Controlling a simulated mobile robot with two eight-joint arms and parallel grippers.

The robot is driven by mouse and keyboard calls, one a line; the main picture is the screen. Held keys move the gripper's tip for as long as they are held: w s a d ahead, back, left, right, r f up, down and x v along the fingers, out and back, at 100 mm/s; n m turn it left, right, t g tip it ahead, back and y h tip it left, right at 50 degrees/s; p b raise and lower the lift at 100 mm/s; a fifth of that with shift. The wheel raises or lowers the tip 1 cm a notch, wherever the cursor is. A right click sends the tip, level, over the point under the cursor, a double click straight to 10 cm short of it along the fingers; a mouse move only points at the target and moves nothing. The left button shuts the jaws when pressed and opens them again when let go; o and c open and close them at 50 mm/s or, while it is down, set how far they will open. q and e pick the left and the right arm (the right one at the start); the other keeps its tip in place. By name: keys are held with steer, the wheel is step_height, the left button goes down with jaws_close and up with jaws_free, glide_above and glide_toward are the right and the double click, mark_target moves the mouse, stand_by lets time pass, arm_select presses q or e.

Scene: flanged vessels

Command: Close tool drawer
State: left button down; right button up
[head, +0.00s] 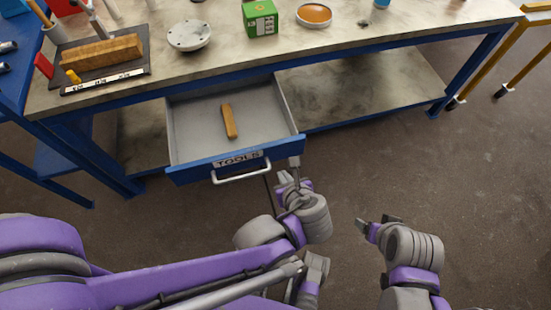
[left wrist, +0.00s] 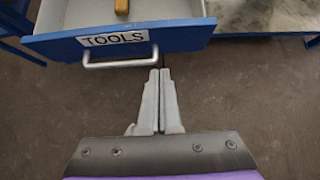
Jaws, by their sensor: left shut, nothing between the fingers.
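The tool drawer (head: 188,171) is pulled out from under the workbench, with a blue front, a "TOOLS" label and a metal handle (head: 241,176). A small wooden block (head: 229,121) lies inside it. The drawer front (left wrist: 190,38) and handle (left wrist: 120,63) also show in the left wrist view. My left gripper (head: 293,163) is shut and empty, close to the right end of the drawer front; in the left wrist view its fingertips (left wrist: 160,72) lie just right of the handle. I cannot tell whether they touch the drawer. My right gripper (head: 378,222) is lower right, away from the drawer.
The workbench top (head: 230,45) holds a wooden block on a dark board (head: 103,55), a round pale flange (head: 188,35), a green box (head: 260,17) and an orange dish (head: 314,14). A lower shelf (head: 365,85) is right of the drawer. Floor in front is clear.

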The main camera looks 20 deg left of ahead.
mark_target(270, 149)
arm_select(q)
steer(key=shift+w+a+r+b+x, duration=0.15)
steer(key=shift+w+r+b+x, duration=0.35)
steer(key=shift+x, duration=1.65)
steer(key=shift+w+a+r+b+x, duration=0.15)
steer(key=shift+b+x, duration=0.55)
steer(key=shift+x, duration=1.45)
steer(key=shift+w+a+r+b+x, duration=0.15)
steer(key=shift+w+r+b+x, duration=0.35)
steer(key=shift+x, duration=1.65)
steer(key=shift+s+a+f, duration=0.1)
steer(key=shift+f, duration=0.05)
steer(key=w+a+b, duration=0.1)
steer(key=w+a, duration=0.6)
steer(key=w, duration=0.4)
steer(key=w+a+b, duration=0.1)
steer(key=w+a, duration=0.5)
steer(key=w, duration=0.5)
steer(key=shift+a, duration=0.35)
steer(key=shift+w+r, duration=0.2)
steer(key=shift+s, duration=0.1)
